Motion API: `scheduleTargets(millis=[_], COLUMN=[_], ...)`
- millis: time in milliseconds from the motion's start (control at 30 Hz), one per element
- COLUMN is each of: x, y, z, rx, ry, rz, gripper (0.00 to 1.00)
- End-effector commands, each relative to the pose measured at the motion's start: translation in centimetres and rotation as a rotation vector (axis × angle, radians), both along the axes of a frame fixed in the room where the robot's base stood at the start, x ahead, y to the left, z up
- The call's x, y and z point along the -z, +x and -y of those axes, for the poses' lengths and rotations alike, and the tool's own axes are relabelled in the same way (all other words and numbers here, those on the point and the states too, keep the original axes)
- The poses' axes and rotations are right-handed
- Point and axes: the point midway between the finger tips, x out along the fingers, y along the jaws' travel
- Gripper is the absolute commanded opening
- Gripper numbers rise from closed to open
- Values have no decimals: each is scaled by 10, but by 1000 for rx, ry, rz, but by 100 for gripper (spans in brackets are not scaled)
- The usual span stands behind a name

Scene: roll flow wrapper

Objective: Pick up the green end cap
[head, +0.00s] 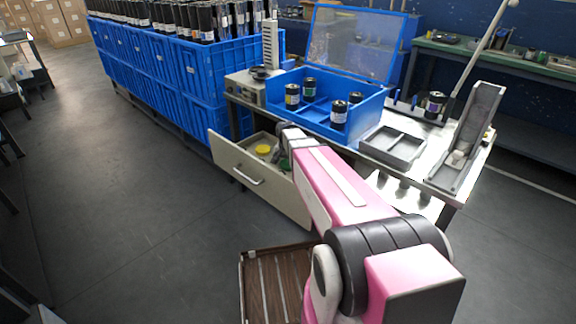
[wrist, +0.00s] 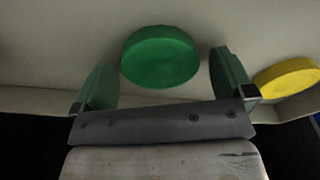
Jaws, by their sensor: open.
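The green end cap (wrist: 160,57) is a round disc in the wrist view, lying in the pale drawer (wrist: 35,98). My gripper (wrist: 163,78) is open, with one greenish finger to the left of the cap and one to the right. The cap shows in the gap between the fingers and slightly beyond them. A patch of green shows beside the arm there, too small to tell apart.
A yellow cap (wrist: 288,77) lies right of the green one, close to my right finger. The drawer walls are near the gripper. Above the drawer, the bench carries a blue open-lidded box (head: 345,125) with several black canisters and a grey tray (head: 393,147).

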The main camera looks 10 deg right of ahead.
Motion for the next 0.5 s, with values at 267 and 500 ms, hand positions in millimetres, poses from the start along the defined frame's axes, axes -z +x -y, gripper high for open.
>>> scheduleTargets(millis=[267, 500], x=[4, 4], y=[0, 0], z=[0, 0], rx=[0, 0], ry=[0, 0], rz=[0, 0], gripper=[97, 55])
